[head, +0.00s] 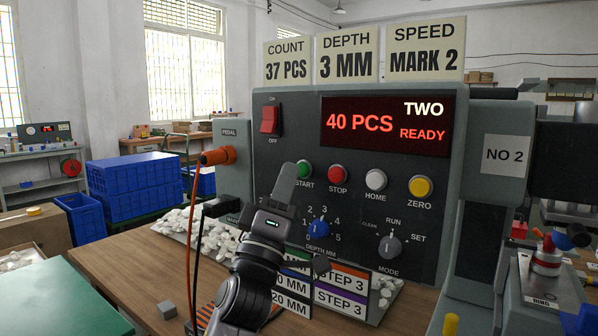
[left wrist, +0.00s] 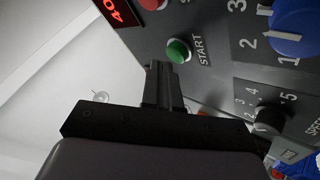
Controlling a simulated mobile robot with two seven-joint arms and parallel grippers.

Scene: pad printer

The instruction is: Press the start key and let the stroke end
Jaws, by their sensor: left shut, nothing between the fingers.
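The green start key (head: 305,170) is on the grey front panel (head: 275,150) of the printer, left of the red stop key (head: 338,173). My left gripper (head: 289,170) is shut and empty, its tip just left of the start key in the head view. In the left wrist view the start key (left wrist: 178,51) shows uncovered beside the shut fingertips (left wrist: 157,68); I cannot tell whether they touch it. The display (head: 387,125) reads "TWO", "40 PCS" and "READY". My right gripper is not in view.
A white home key (head: 376,179), yellow zero key (head: 420,186), blue depth knob (head: 319,227) and mode knob (head: 389,246) are close by. The red power switch (head: 269,120) is up and left. Cards above read 37 PCS, 3 MM and MARK 2. White pieces (head: 212,236) lie on the bench.

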